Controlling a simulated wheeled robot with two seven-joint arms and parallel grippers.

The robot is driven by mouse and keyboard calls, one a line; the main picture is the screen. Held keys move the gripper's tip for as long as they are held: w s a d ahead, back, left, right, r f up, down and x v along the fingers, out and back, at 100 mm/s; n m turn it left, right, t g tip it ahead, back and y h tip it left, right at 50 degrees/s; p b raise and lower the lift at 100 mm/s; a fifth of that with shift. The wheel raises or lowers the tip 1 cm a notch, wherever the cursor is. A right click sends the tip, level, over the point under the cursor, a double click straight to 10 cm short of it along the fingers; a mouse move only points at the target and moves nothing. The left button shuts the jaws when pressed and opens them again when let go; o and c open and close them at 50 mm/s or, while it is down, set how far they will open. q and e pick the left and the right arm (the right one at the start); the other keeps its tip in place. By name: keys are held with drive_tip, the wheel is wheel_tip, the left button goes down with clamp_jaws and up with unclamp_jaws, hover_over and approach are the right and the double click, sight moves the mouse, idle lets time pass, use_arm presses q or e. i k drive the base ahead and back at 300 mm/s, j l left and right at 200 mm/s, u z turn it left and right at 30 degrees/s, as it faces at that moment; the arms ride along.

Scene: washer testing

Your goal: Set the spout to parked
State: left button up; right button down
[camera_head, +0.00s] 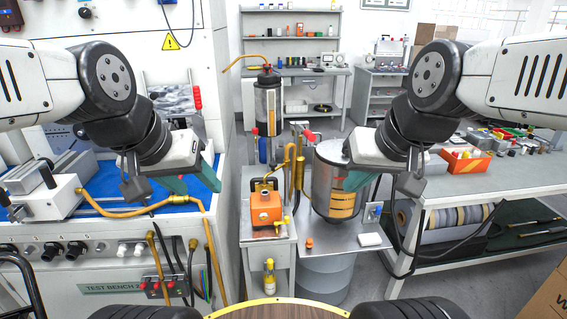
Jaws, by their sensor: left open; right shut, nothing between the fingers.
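The cylinder stands on the narrow grey stand in the middle. My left gripper (190,178) is open and empty over the blue mat, left of the cylinder and nearer to me. My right gripper (352,181) is shut and empty, in front of the steel tank. Both grippers are apart from the spout. No marking for a parked position is readable.
An orange pump unit (265,207) with brass pipes sits on the stand. A steel tank (325,187) stands right of it. The test bench (110,285) with hoses is at left. A bench with an orange parts bin (467,160) is at right. Shelves stand behind.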

sight(273, 164)
drive_tip(key=i+l+u, duration=0.1)
drive_tip(key=i, duration=0.45)
drive_tip(key=i+l, duration=0.15)
drive_tip(key=i, duration=0.4)
drive_tip(key=u, duration=0.05)
